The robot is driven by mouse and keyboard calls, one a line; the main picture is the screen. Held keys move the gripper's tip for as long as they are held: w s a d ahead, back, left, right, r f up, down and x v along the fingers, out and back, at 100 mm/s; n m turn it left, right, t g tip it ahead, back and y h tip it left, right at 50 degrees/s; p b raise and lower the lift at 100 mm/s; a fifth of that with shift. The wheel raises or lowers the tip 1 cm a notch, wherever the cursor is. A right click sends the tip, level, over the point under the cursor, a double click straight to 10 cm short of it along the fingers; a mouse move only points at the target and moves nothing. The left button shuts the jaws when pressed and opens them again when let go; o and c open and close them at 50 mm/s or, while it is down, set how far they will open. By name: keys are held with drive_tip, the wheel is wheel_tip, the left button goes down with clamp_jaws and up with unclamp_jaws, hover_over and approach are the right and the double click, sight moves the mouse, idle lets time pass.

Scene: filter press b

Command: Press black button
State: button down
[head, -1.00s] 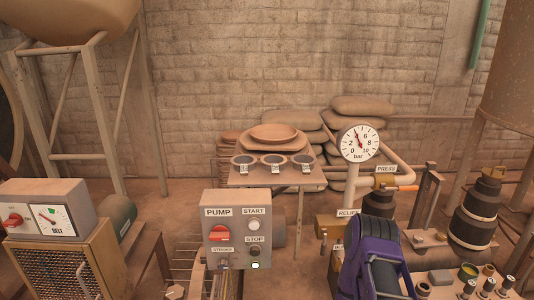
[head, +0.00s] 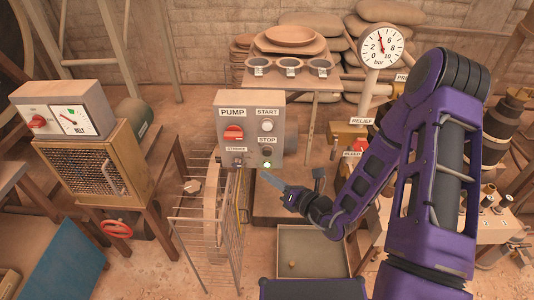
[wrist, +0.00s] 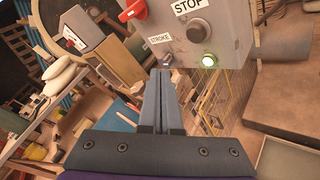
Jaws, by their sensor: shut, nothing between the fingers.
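The grey pump control box (head: 251,112) carries START and STOP labels. The dark button (head: 267,152) under STOP sits on its front face. In the wrist view the dark STOP button (wrist: 196,33) is at the upper right of my fingers. In the wrist view the fingertips (wrist: 162,73) appear just below the STROKE label, left of the dark button. The exact gap to the box cannot be told.
A red pump knob (head: 233,134) and a white START button (head: 267,126) share the panel. A wire cage (head: 207,230) stands at the lower left of the box. An open tray (head: 313,235) lies below my gripper. A pressure gauge (head: 380,47) stands at the back right.

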sight(263, 153)
drive_tip(key=w, duration=0.6)
drive_tip(key=shift+w+d, duration=0.1)
drive_tip(key=shift+w, duration=0.05)
idle(1.9)
drive_tip(key=shift+w, duration=0.3)
drive_tip(key=shift+w, duration=0.5)
idle(0.6)
drive_tip(key=shift+s, duration=0.95)
drive_tip(key=shift+s+p, duration=0.45)
drive_tip(key=shift+s, duration=2.05)
